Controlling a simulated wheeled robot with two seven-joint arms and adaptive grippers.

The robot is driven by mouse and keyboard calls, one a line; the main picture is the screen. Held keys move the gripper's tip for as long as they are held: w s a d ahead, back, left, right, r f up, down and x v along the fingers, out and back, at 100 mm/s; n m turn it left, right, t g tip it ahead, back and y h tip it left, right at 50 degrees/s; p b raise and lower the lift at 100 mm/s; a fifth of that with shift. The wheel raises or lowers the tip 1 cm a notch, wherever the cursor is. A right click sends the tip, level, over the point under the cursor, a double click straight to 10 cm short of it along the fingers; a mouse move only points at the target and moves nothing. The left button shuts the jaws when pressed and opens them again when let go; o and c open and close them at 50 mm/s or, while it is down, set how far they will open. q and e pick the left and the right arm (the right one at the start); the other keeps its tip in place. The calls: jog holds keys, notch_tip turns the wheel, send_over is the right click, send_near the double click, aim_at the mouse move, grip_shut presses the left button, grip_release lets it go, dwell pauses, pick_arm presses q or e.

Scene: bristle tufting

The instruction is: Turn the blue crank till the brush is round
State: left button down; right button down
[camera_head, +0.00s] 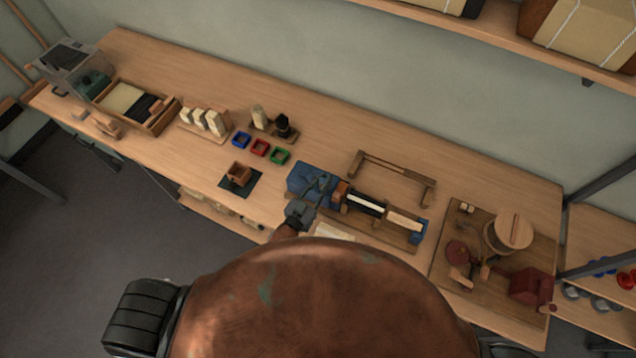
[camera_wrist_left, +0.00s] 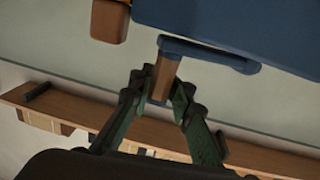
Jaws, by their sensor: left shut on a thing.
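A blue machine (camera_head: 301,174) stands on a wooden base on the bench, in the middle of the head view. A bar with dark and cream bristles (camera_head: 365,202) runs right from it; I cannot tell how round the brush is. In the left wrist view, the blue crank (camera_wrist_left: 210,52) has a wooden handle (camera_wrist_left: 164,76). My left gripper (camera_head: 320,185) reaches the machine's front side. Its fingers (camera_wrist_left: 159,96) are shut on the handle in the wrist view. The crank is hard to make out in the head view. My right gripper is not in view.
A wooden frame (camera_head: 392,173) lies behind the machine. Small blue, red and green trays (camera_head: 260,147) sit left of the machine. The back middle of the bench (camera_head: 330,135) is clear.

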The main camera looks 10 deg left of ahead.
pick_arm(q)
jog(key=shift+w+d, duration=0.45)
jog(key=shift+w, duration=0.15)
dwell(1.0)
jog(key=c, duration=1.8)
grip_release()
jog(key=shift+a, duration=0.1)
jog(key=v, duration=1.2)
jog(key=shift+c, duration=0.5)
